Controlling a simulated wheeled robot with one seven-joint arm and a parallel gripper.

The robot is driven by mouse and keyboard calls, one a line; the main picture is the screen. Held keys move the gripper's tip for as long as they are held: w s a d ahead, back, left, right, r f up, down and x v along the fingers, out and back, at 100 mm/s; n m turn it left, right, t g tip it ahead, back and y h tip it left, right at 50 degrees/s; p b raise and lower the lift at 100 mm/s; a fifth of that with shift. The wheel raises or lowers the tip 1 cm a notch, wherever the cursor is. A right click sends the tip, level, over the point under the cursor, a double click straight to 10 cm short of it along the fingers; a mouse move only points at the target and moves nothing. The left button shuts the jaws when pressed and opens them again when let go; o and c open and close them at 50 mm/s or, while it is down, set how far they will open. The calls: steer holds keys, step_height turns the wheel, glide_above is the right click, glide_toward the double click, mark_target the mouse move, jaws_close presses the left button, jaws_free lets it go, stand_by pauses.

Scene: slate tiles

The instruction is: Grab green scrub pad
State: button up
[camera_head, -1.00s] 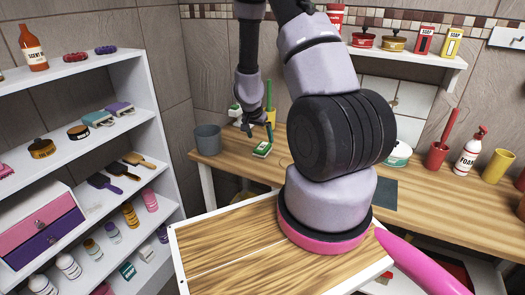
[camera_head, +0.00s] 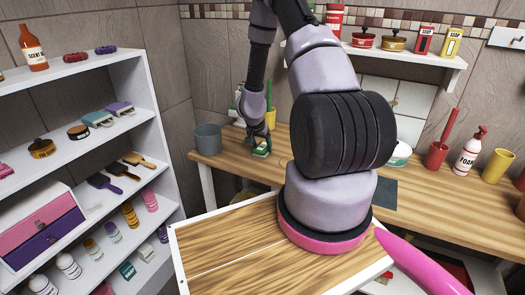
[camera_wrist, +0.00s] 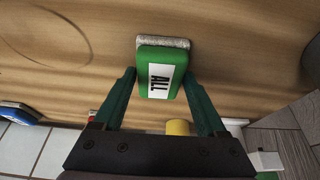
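The green scrub pad (camera_head: 261,150) lies on the wooden counter near its front edge, to the right of a grey cup. In the wrist view the pad (camera_wrist: 162,72) has a white label reading "ALL" and a rough grey layer along its far side. My gripper (camera_wrist: 160,78) is open, with one dark green finger on each side of the pad. Narrow gaps seem to show between the fingertips and the pad. In the head view my gripper (camera_head: 258,138) is just above the pad and partly hides it.
The grey cup (camera_head: 208,139) stands left of the pad. A yellow cup (camera_head: 270,117) is behind my gripper. A white shelf unit (camera_head: 150,125) full of items is at the left. Bare counter (camera_head: 232,163) lies around the pad.

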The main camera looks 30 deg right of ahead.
steer(key=c, duration=0.7)
steer(key=shift+r, duration=0.1)
